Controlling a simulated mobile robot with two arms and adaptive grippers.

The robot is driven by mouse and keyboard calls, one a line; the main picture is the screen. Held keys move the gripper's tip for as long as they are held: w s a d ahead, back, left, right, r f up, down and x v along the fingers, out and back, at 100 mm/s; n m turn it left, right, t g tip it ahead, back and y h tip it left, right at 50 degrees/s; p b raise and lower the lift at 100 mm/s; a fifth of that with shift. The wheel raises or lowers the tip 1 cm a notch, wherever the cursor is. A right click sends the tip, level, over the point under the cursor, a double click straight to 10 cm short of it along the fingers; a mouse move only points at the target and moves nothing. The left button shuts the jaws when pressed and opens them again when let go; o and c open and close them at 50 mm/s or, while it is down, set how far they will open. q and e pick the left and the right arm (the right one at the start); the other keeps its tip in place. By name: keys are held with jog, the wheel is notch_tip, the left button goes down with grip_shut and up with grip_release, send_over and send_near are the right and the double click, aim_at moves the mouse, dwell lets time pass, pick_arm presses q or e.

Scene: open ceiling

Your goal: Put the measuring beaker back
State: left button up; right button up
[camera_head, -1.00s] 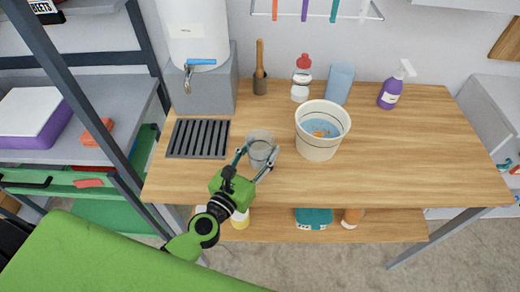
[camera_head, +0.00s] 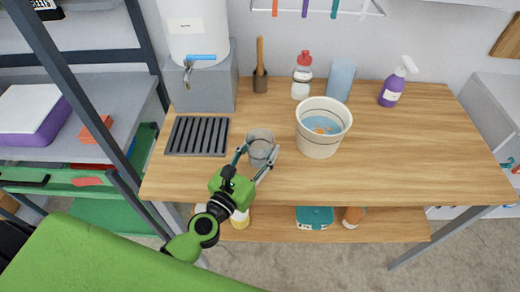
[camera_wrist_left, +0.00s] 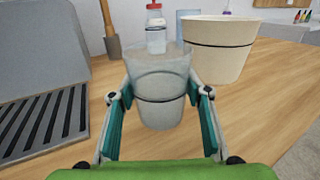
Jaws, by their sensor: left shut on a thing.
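The measuring beaker (camera_head: 261,147) is a clear, see-through cup on the wooden table, between the black grate and the bucket. It also shows in the left wrist view (camera_wrist_left: 158,95), upright between the fingers. My left gripper (camera_head: 257,163) is shut on the beaker, one finger on each side; the wrist view shows both fingers (camera_wrist_left: 159,112) against its walls. Whether its base touches the table is hard to tell. My right gripper is not in view.
A black slatted grate (camera_head: 198,137) lies left, below a dispenser tap (camera_head: 188,76). Bottles stand behind: white with red cap (camera_head: 301,82), purple spray (camera_head: 391,90). The table's right side (camera_head: 420,150) is clear.

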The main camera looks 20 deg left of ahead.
pick_arm(q)
jog(key=shift+s+d+f, duration=0.15)
jog(key=shift+s+f, duration=0.05)
jog(key=shift+f, duration=0.65)
jog(key=o, duration=1.4)
jog(key=shift+s+f, duration=0.1)
jog(key=shift+s, duration=0.15)
jog(key=s, duration=0.3)
jog(key=s+a, duration=0.1)
jog(key=s, duration=0.2)
jog(key=s+a+r, duration=0.1)
jog(key=s, duration=0.3)
jog(key=shift+a+r, duration=0.1)
jog(key=shift+a, duration=0.1)
jog(key=shift+s+r, duration=0.2)
jog(key=shift+s, duration=0.3)
